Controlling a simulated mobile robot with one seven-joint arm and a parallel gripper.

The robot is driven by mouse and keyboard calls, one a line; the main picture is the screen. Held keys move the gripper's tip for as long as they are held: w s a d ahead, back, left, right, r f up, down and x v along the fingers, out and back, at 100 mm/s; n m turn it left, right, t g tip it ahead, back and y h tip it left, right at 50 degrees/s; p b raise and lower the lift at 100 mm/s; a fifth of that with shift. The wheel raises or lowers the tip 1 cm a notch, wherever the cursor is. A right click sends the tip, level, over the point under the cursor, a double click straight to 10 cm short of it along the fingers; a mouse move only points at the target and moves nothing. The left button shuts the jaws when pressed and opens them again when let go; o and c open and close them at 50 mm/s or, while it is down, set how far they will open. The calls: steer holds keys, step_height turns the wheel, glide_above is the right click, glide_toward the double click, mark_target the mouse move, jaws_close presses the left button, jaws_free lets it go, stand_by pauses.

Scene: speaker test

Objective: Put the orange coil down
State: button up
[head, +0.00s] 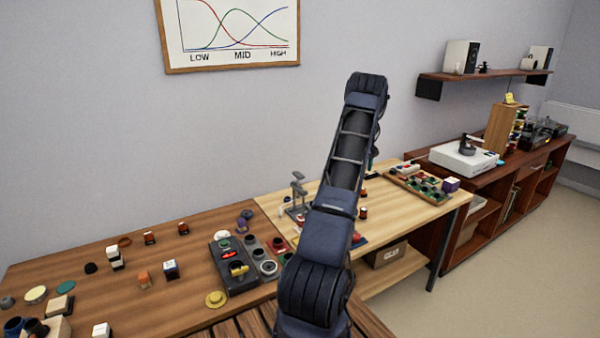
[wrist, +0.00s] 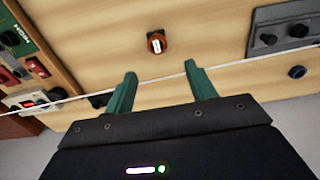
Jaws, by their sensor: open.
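In the wrist view a small orange and black piece with a white label, which looks like the orange coil (wrist: 156,44), stands on the light wood table (wrist: 210,25). My gripper (wrist: 158,82) is open, its two green fingers spread with nothing between them. The coil is beyond the fingertips, apart from them. In the head view my arm hides my gripper. A small red-orange piece (head: 363,212) shows beside my arm there; I cannot tell whether it is the same coil.
A panel with switches (wrist: 25,60) is at left. A thin white line crosses near the fingertips. The brown table (head: 120,310) holds several small parts.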

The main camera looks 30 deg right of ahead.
steer(key=w+a+r+t+h, duration=0.1)
steer(key=a+r, duration=1)
steer(key=a, duration=0.3)
steer(key=w+a+r, duration=0.2)
steer(key=a+r, duration=0.9)
steer(key=a, duration=0.2)
steer(key=s+a+r, duration=0.2)
steer(key=a+r, duration=0.1)
steer(key=a, duration=0.3)
steer(key=s+a+r, duration=0.3)
steer(key=a, duration=0.4)
steer(key=s+a+r+t, duration=0.2)
steer(key=s+a+r, duration=0.2)
steer(key=s+a, duration=1.05)
steer(key=s+a+f+t+y, duration=0.1)
steer(key=s+a+f, duration=0.3)
steer(key=s+a, duration=0.7)
steer(key=shift+s+a+f+t, duration=0.2)
steer(key=shift+s+a+t, duration=0.1)
steer(key=shift+s, duration=1.9)
